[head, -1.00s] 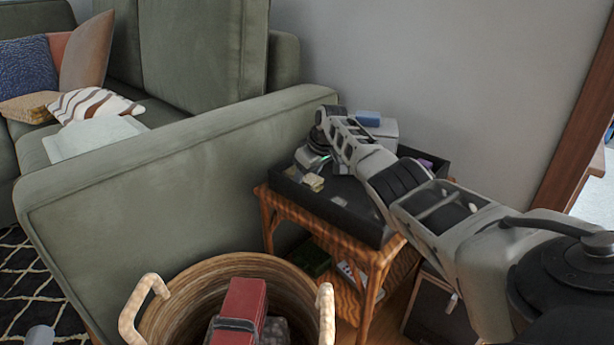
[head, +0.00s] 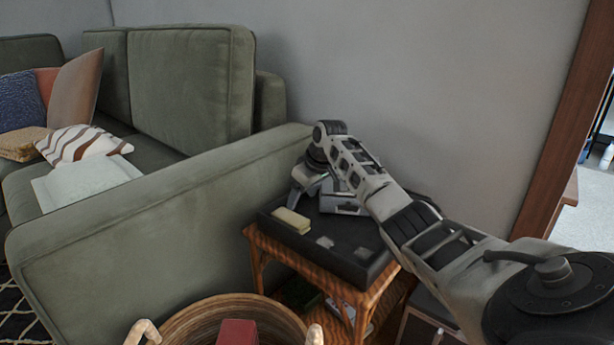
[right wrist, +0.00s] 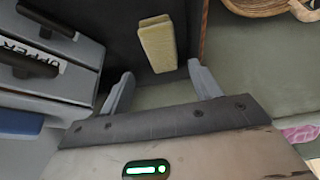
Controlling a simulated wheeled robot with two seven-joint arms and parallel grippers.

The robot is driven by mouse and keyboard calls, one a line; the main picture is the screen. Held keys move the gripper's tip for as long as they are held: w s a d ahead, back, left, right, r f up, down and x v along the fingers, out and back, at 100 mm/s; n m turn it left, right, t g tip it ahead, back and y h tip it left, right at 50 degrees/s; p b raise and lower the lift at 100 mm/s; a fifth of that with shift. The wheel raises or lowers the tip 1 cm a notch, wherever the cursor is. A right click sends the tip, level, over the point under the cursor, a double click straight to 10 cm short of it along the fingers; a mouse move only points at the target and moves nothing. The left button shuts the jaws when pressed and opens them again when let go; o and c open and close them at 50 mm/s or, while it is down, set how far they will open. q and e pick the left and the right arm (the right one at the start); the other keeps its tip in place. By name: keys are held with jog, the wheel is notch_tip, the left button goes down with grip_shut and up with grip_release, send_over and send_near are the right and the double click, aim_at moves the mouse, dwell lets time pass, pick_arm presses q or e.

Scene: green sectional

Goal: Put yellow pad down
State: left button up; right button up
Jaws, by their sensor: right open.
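The yellow pad (head: 292,221) lies flat in the black tray (head: 355,262), near its left side, on the small wooden side table (head: 290,265). My right gripper (head: 308,188) is above and behind the pad, near the sofa arm. In the right wrist view the pad (right wrist: 157,43) lies on the dark tray floor beyond my two spread, empty fingers (right wrist: 160,80), apart from them. My left gripper is not in view.
A small grey drawer box (head: 340,203), labelled "UPPER" in the right wrist view (right wrist: 50,65), stands in the tray beside my gripper. The green sofa arm (head: 150,215) borders the table at left. A wicker basket (head: 185,322) stands in front.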

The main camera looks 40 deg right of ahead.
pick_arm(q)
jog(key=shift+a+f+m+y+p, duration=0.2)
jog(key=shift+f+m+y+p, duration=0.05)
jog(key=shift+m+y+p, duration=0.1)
pick_arm(e)
jog(key=shift+v, duration=1.45)
